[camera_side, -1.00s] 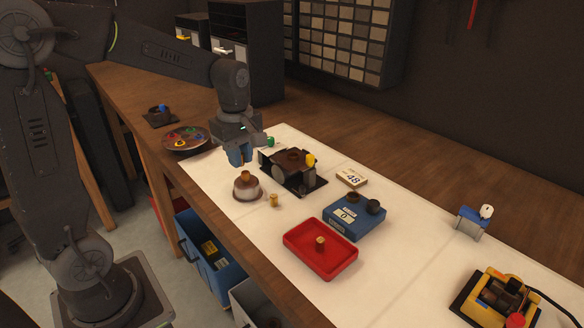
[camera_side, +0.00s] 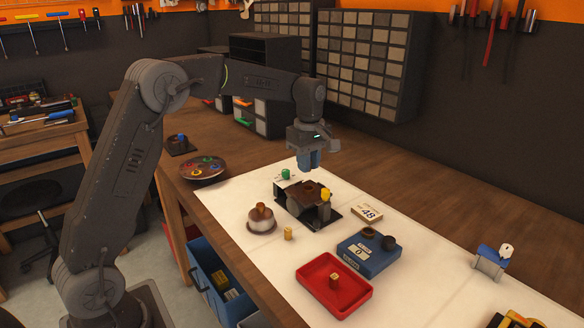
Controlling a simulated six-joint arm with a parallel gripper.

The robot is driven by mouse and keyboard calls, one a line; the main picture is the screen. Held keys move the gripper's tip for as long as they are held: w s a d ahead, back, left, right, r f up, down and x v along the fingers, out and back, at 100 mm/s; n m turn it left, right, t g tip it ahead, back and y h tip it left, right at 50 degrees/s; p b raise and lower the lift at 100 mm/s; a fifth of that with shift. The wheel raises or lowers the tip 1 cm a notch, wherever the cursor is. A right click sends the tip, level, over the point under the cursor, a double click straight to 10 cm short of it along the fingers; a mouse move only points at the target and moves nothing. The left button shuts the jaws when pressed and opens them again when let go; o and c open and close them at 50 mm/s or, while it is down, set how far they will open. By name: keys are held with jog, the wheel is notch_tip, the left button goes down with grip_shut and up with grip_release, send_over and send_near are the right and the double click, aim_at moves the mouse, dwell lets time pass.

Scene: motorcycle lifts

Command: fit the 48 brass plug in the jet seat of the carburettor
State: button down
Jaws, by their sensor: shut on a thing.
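My gripper (camera_side: 309,165) is above the carburettor (camera_side: 306,196), with its blue fingers pointing down. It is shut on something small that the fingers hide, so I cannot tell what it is. The carburettor is a dark brown block on a black plate, with a yellow part on its right. Its jet seat is too small to make out. A card marked 48 (camera_side: 368,213) lies to the right. One brass plug (camera_side: 288,234) stands on the white mat. Another brass plug (camera_side: 334,281) stands in the red tray (camera_side: 350,309).
A round pot with a brown knob (camera_side: 261,218) stands left of the carburettor. A blue box with a 0 display (camera_side: 368,257) is to its right. A green-topped item (camera_side: 286,173) is behind. A blue and white holder (camera_side: 490,263) stands far right. The right part of the mat is mostly clear.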

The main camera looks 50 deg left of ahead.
jog(key=shift+w+f, duration=0.25)
jog(key=shift+f, duration=1.95)
jog(key=shift+f, duration=0.45)
jog(key=c, duration=0.6)
grip_release()
jog(key=shift+r, duration=3.95)
